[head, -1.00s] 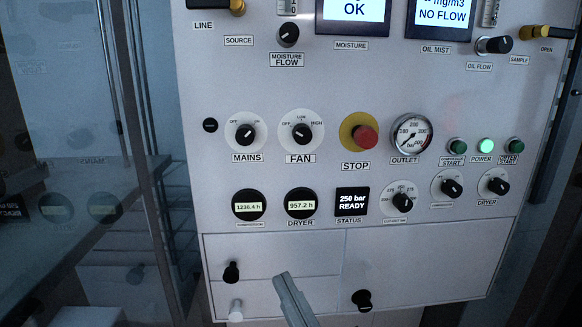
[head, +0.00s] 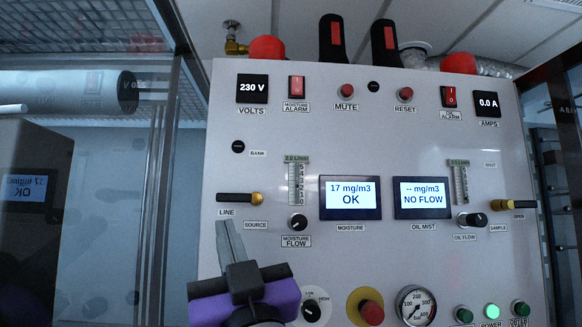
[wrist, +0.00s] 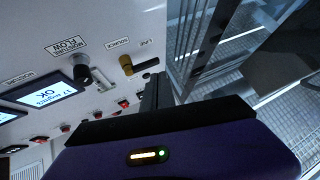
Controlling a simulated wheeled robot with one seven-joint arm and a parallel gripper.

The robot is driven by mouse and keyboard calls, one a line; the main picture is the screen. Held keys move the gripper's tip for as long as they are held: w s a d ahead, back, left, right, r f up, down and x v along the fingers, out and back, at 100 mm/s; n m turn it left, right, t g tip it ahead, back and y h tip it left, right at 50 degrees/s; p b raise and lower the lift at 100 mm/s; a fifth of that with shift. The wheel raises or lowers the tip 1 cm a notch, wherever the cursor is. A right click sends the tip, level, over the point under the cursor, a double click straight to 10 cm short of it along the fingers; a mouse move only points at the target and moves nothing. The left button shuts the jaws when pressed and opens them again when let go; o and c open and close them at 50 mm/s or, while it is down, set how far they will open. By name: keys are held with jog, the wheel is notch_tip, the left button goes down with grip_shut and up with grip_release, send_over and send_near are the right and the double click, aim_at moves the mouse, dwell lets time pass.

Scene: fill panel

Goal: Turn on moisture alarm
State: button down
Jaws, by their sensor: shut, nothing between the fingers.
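The fingertips appear just below the LINE valve, well below and left of the switch. The wrist view shows the dark fingers (wrist: 152,92) near the panel's LINE valve side; several small red controls there are too small to identify.
The LINE valve (head: 240,198) and moisture flow knob (head: 298,222) protrude near my gripper. The mute button (head: 347,90) is right of the switch, and the volts display (head: 252,88) is left. A red dome (head: 267,48) sits above. Glass stands left of the panel.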

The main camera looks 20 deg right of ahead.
jog(key=s+d+r+m+h, duration=0.1)
jog(key=s+r+m+h, duration=0.15)
jog(key=r, duration=0.95)
jog(key=s+d+r+m+h, duration=0.1)
jog(key=s+d+r+h, duration=0.15)
jog(key=r, duration=0.85)
jog(key=s+d+r+m+g+h, duration=0.3)
jog(key=s+d+g, duration=0.1)
jog(key=g, duration=0.2)
jog(key=shift+s+r+h, duration=0.15)
jog(key=shift+s+h, duration=0.15)
jog(key=shift+s, duration=0.05)
jog(key=shift+m, duration=0.25)
jog(key=p, duration=0.6)
send_near(296, 77)
jog(key=x, duration=0.5)
jog(key=shift+w+r, duration=0.15)
jog(key=shift+w+d+p, duration=0.25)
jog(key=shift+w+p, duration=0.15)
jog(key=shift+w, duration=0.3)
